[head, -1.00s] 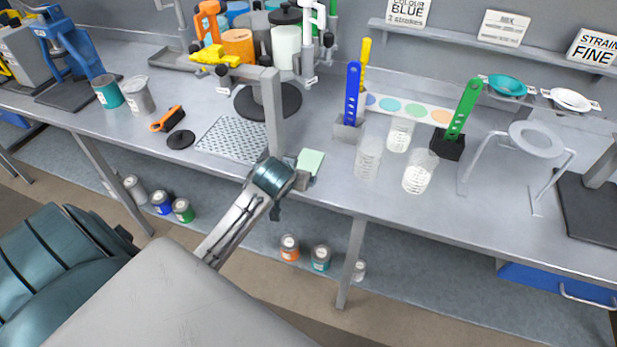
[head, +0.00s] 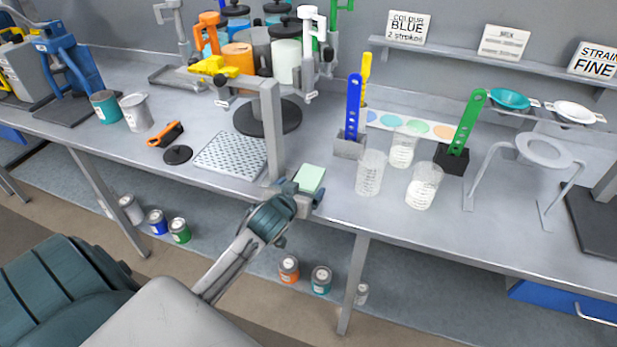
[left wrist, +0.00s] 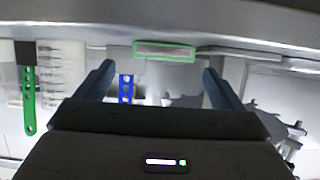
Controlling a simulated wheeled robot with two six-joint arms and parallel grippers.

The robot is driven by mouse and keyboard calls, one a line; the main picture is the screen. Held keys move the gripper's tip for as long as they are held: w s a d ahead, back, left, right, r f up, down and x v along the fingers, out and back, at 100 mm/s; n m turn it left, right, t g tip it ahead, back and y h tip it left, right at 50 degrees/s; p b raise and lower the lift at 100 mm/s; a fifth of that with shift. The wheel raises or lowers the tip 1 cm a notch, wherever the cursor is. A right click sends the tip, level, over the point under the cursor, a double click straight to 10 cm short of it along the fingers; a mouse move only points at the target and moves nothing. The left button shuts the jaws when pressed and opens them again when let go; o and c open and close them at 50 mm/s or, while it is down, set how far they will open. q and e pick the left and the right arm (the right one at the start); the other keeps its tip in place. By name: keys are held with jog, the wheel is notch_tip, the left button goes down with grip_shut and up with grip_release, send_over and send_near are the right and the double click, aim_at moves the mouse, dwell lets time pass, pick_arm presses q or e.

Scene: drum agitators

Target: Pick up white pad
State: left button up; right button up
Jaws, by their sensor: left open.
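A small square pad (head: 310,178), whitish with a pale green tint, lies on a grey block at the front edge of the bench. In the left wrist view the pad (left wrist: 165,51) shows as a thin strip with a green border, just beyond and between the fingers. My left gripper (head: 304,196) is at the bench edge, right in front of the pad and slightly below its top. It is open and empty, with its fingers spread in the left wrist view (left wrist: 158,72). I cannot tell whether a finger touches the block. My right gripper is not in view.
A grey post (head: 271,130) rises just left of the pad. A blue perforated paddle (head: 353,105) and clear cups (head: 370,173) stand to the right. A perforated plate (head: 232,155) lies left of the post. Paint cans (head: 289,269) sit on the lower shelf.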

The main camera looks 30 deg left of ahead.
aim_at(305, 184)
pick_arm(q)
jog(key=shift+f+p+x, duration=0.2)
jog(key=shift+p+x, duration=0.2)
jog(key=shift+x, duration=1.55)
jog(key=shift+s+a, duration=0.1)
jog(key=shift+s, duration=0.1)
jog(key=c, duration=1.2)
jog(key=shift+r, duration=0.1)
jog(key=shift+r+b, duration=0.35)
jog(key=shift+r, duration=0.45)
jog(key=shift+s+d+r+b, duration=0.15)
jog(key=shift+r+b, duration=0.1)
jog(key=shift+r, duration=0.15)
jog(key=shift+s+d+r+b, duration=0.1)
jog(key=shift+r+b, duration=0.1)
jog(key=shift+r, duration=0.25)
jog(key=s+d+b, duration=0.1)
jog(key=s+d, duration=0.3)
jog(key=s, duration=0.2)
jog(key=s+d+r+b, duration=0.1)
jog(key=s+d+b, duration=0.1)
jog(key=s+d, duration=0.2)
jog(key=shift+s+r+b, duration=0.3)
jog(key=shift+s+r, duration=0.05)
jog(key=shift+s, duration=1.15)
jog(key=shift+f, duration=0.1)
